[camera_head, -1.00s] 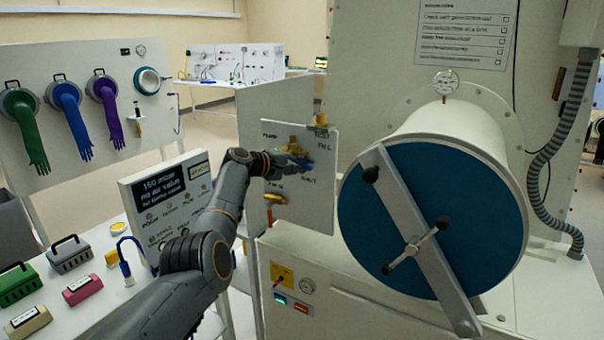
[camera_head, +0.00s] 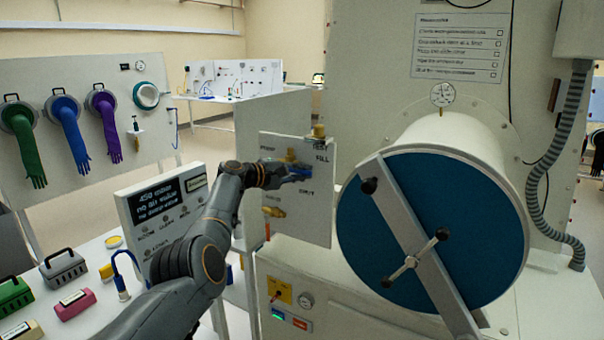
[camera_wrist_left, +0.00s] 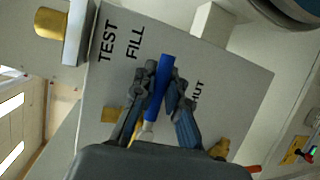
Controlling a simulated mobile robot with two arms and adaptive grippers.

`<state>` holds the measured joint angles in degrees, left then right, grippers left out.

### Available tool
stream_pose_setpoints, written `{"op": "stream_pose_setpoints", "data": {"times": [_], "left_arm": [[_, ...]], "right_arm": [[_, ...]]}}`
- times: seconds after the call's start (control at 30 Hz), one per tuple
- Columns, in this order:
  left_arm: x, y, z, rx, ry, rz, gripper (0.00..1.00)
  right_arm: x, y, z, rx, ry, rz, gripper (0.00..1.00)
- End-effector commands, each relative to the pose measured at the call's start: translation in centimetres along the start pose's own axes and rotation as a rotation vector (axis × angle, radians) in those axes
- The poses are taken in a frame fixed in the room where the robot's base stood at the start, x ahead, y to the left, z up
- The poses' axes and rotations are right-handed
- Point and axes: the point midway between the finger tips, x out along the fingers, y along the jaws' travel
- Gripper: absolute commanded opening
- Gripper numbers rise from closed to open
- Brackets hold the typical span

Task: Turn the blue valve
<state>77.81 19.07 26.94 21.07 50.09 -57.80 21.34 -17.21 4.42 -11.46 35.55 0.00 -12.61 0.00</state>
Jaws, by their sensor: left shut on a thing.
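The blue valve handle (camera_wrist_left: 158,92) sits on a white valve panel (camera_head: 300,222) marked with words such as TEST, FILL and a partly hidden word ending in "UT". My left gripper (camera_wrist_left: 160,85) is shut on the blue handle, with one finger on each side of it, in the left wrist view. In the head view my left gripper (camera_head: 298,173) reaches the panel from the left and covers much of the valve. A little blue shows at its fingertips. Brass fittings (camera_head: 319,131) stand on the panel's top edge. My right gripper is not in view.
A large white cylinder with a blue door (camera_head: 440,220) and a clamp bar stands right of the panel. A display box (camera_head: 160,208) and coloured cases (camera_head: 63,268) are on the bench at left. Green, blue and purple gloves (camera_head: 68,125) hang on a board behind.

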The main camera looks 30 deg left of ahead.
Motion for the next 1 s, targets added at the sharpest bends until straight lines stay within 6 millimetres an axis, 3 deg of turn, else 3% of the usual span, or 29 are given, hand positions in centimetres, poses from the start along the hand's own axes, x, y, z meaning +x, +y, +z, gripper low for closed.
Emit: {"op": "stream_pose_setpoints", "data": {"times": [0.03, 0.13, 0.63, 0.87, 1.0], "left_arm": [[0.1, -0.1, 0.1, -0.003, -0.004, -0.002, 0.16], [0.1, -0.1, 0.1, -0.002, -0.003, -0.001, 0.36], [-0.7, 0.0, -0.2, 0.002, 0.002, 0.002, 0.36], [-2.9, -0.1, -0.1, 0.004, 0.003, 0.001, 0.36], [-5.1, -0.1, -0.1, 0.003, 0.004, 0.001, 0.36]], "right_arm": [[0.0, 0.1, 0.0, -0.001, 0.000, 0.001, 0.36], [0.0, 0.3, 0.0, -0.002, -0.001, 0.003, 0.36], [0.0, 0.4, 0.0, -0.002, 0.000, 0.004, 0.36], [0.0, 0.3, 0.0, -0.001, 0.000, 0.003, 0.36], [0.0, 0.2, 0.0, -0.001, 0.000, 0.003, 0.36]]}}
